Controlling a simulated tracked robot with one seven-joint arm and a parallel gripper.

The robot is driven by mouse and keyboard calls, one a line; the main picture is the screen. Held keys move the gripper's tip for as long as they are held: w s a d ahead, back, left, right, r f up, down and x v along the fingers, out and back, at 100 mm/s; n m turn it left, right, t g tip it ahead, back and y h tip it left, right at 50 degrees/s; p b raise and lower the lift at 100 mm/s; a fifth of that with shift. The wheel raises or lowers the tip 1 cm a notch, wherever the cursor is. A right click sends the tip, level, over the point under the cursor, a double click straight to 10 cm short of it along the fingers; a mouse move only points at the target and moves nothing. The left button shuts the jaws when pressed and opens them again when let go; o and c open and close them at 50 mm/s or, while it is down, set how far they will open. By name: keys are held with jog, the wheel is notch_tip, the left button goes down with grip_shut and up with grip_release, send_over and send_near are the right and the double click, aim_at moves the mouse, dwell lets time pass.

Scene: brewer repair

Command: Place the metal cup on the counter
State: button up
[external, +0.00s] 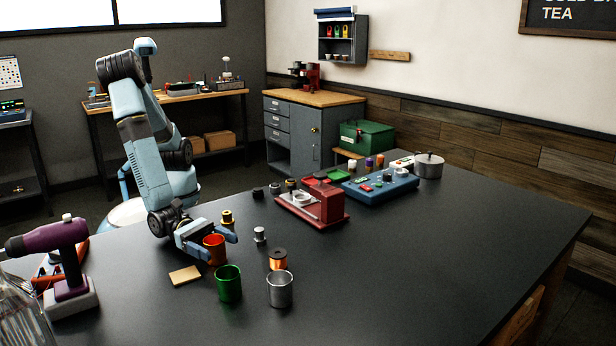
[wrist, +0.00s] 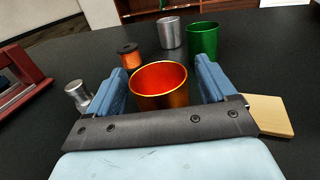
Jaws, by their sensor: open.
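The silver metal cup (external: 280,289) stands upright on the black counter (external: 400,270), near its front, to the right of the green cup (external: 229,284). In the wrist view the metal cup (wrist: 170,32) is beyond the fingers, left of the green cup (wrist: 203,40). My gripper (wrist: 162,75) is open, low over the counter, with its blue fingers on either side of an upright orange-red cup (wrist: 160,88). That cup also shows in the external view (external: 214,249), partly hidden by a finger. I cannot tell whether the fingers touch it.
A copper wire spool (external: 278,260) stands behind the metal cup. A small silver part (external: 260,235) and a brass part (external: 227,218) stand near my gripper. A tan block (external: 185,276) lies left of the green cup. The counter's right side is clear.

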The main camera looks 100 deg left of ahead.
jog(key=v, duration=1)
jog(key=shift+s+a, duration=0.1)
jog(key=shift+s, duration=0.15)
